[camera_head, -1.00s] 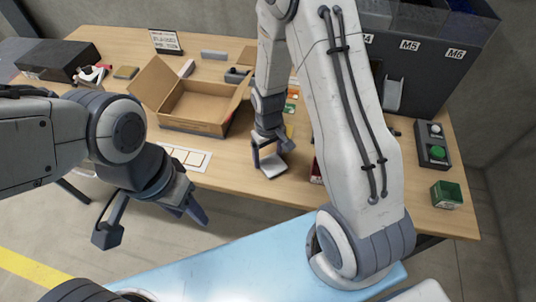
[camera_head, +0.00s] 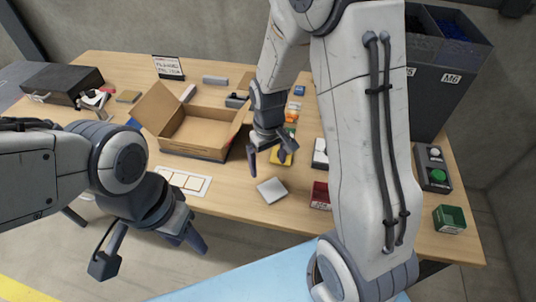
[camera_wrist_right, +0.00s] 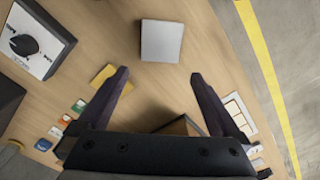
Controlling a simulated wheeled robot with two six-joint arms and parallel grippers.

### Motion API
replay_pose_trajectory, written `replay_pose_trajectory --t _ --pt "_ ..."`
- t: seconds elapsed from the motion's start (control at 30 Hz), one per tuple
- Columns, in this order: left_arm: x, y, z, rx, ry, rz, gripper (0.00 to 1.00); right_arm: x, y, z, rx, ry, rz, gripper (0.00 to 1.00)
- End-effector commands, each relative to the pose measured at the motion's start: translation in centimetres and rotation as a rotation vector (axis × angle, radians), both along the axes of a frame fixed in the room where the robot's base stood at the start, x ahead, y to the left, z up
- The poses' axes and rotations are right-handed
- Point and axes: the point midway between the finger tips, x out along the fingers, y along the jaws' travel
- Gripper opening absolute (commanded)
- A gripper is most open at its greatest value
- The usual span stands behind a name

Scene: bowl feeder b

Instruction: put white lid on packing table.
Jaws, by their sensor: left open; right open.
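The white lid (camera_head: 272,190) lies flat on the packing table (camera_head: 230,210), near its front edge and in front of the open cardboard box. It also shows in the right wrist view (camera_wrist_right: 161,41), flat on the wood beyond my fingertips. My right gripper (camera_head: 267,166) is open and empty just behind and above the lid, apart from it. In the right wrist view its spread fingers (camera_wrist_right: 158,75) have nothing between them. My left gripper (camera_head: 150,255) is open and empty in front of the table's left part, away from the lid.
An open cardboard box (camera_head: 205,135) stands mid-table, with a white card with squares (camera_head: 183,181) in front of it. A red container (camera_head: 320,195), a green box (camera_head: 449,219) and a button panel (camera_head: 433,168) are to the right. Bare table surrounds the lid.

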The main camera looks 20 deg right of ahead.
Motion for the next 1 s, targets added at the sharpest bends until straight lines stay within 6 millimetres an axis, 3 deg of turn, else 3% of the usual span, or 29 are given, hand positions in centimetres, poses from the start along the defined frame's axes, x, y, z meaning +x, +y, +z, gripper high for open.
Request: replay_pose_trajectory --t 0.1,0.27,0.37,0.47,0.6,0.73,0.83,1.0 --pt "0.0 0.0 -0.1 0.000 0.000 0.000 0.50 0.1 0.0 2.0 0.000 -0.004 0.000 1.00" --pt "0.0 0.0 -0.1 0.000 0.000 0.000 0.50 -0.1 0.3 3.5 0.001 -0.003 0.006 1.00" --pt "0.0 0.0 -0.1 0.000 0.000 0.000 0.50 -1.5 2.5 5.2 0.007 -0.010 0.052 1.00" --pt "0.0 0.0 -0.1 0.000 0.000 0.000 0.50 -4.8 6.4 7.6 0.021 -0.021 0.144 1.00" --pt "0.0 0.0 -0.1 0.000 0.000 0.000 0.50 -11.5 10.7 10.4 0.051 -0.029 0.288 1.00" --pt "0.0 0.0 -0.1 0.000 0.000 0.000 0.50 -16.7 12.3 11.6 0.075 -0.025 0.390 1.00" --pt "0.0 0.0 -0.1 0.000 0.000 0.000 0.50 -18.9 12.6 11.9 0.084 -0.021 0.434 1.00" --pt "0.0 0.0 -0.1 0.000 0.000 0.000 0.50 -19.7 12.7 12.0 0.088 -0.018 0.448 1.00"
